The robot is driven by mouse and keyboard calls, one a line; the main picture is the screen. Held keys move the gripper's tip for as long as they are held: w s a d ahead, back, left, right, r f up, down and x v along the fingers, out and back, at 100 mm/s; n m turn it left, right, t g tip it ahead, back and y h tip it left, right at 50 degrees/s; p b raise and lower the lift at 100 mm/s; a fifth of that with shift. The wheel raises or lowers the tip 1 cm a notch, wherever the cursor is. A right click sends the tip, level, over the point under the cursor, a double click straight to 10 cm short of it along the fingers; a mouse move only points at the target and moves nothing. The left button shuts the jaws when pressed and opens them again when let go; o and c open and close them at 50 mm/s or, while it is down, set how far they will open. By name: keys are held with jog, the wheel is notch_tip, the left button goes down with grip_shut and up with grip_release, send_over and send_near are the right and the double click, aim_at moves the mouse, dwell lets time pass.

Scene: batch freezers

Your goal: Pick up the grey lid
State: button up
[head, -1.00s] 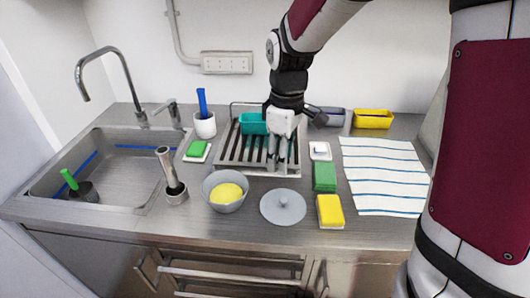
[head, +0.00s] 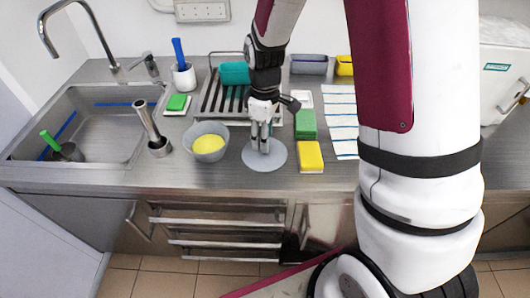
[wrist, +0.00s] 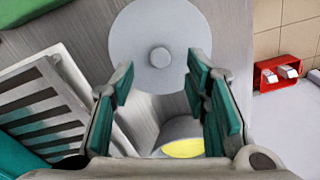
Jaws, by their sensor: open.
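The grey lid (head: 265,158) is a flat round disc lying on the steel counter, right of the grey bowl. In the wrist view the lid (wrist: 160,40) shows with its round knob (wrist: 160,57) in the middle. My gripper (head: 262,150) is over the lid in the head view and hides its knob. In the wrist view my gripper (wrist: 163,82) is open and empty, its green-padded fingers apart with the knob seen between and just beyond their tips. I cannot tell the exact height of the fingertips above the knob.
The grey bowl (head: 220,154) with yellow contents stands close left of the lid. A yellow sponge (head: 310,156) and a green sponge (head: 305,124) lie to the right. The slatted rack (head: 210,105) is behind. The counter's front edge (head: 240,184) is just in front of the lid.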

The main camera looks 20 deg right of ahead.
jog(key=shift+f, duration=1.85)
grip_shut()
jog(key=shift+r, duration=0.15)
